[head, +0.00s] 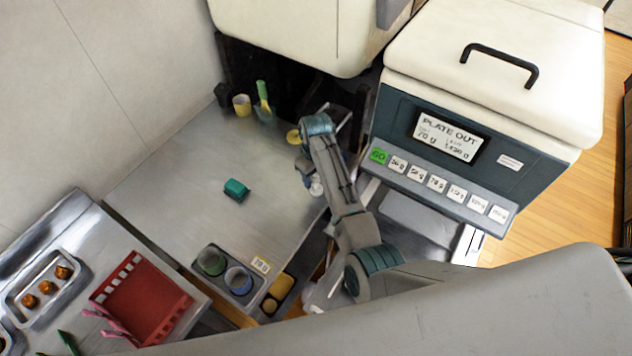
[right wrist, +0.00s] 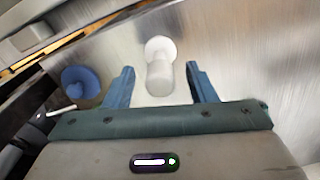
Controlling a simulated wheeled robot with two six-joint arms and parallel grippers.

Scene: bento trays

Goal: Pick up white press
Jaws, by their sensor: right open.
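The white press (right wrist: 158,70), with a round flat end and a thick cylindrical handle, shows in the right wrist view between and just ahead of my fingertips. In the head view a small part of the white press (head: 316,188) shows beside my right arm, near the right side of the metal table. My right gripper (right wrist: 162,84) is open, one blue finger on each side of the press handle, with visible gaps. In the head view my right gripper (head: 306,174) is partly hidden by its own arm. My left gripper is not in view.
A blue round knobbed piece (right wrist: 82,82) lies left of my fingers. A teal block (head: 236,189) sits mid-table. A dark holder with two cups (head: 228,272) is at the front. A yellow cup (head: 242,104) and green scoop (head: 263,100) stand behind. A label machine (head: 440,135) is right.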

